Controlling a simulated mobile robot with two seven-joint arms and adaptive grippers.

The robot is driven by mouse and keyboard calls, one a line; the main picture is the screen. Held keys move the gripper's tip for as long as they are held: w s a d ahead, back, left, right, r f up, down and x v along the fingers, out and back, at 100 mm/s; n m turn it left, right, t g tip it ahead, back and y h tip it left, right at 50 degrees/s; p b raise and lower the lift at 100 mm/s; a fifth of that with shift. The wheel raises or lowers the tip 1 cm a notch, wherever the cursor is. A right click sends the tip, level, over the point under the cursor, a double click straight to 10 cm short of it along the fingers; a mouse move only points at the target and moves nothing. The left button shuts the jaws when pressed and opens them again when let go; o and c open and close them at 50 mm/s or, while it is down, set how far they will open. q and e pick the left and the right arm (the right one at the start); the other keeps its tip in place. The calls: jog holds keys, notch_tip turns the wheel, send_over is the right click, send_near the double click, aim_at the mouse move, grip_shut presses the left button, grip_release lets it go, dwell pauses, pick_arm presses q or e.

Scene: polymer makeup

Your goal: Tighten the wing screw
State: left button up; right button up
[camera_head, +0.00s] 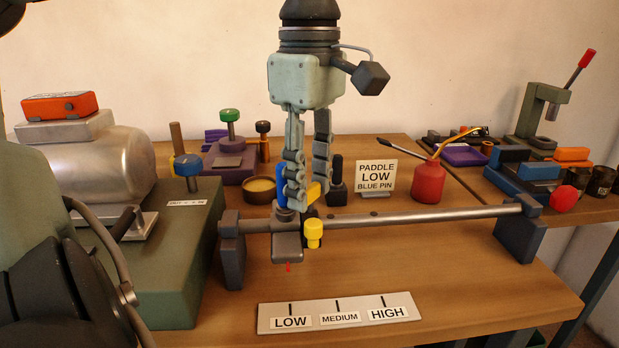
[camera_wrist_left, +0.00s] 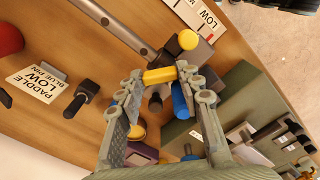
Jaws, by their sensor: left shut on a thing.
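My left gripper (camera_head: 306,190) points down over the slider block (camera_head: 288,246) on the metal rail (camera_head: 420,217). Its fingers are shut on a yellow bar (camera_head: 314,192), seemingly the wing screw's wing; the bar also spans the fingertips in the left wrist view (camera_wrist_left: 160,75). A blue pin (camera_head: 281,186) stands upright beside the fingers and shows in the left wrist view (camera_wrist_left: 179,100). A round yellow knob (camera_head: 313,231) sits on the block's front. The red pointer (camera_head: 288,267) under the block is above LOW. The fingers partly hide the screw. My right gripper is out of view.
A scale plate (camera_head: 334,331) marked LOW, MEDIUM and HIGH lies in front. A sign (camera_head: 376,178) reads PADDLE LOW BLUE PIN. A red oil can (camera_head: 428,183) stands behind the rail, a green machine base (camera_head: 175,270) at left. The table right of the scale plate is clear.

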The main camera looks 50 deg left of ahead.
aim_at(309, 188)
pick_arm(q)
jog(key=o, duration=1.2)
jog(key=shift+c, duration=0.2)
notch_tip(309, 188, up, 12)
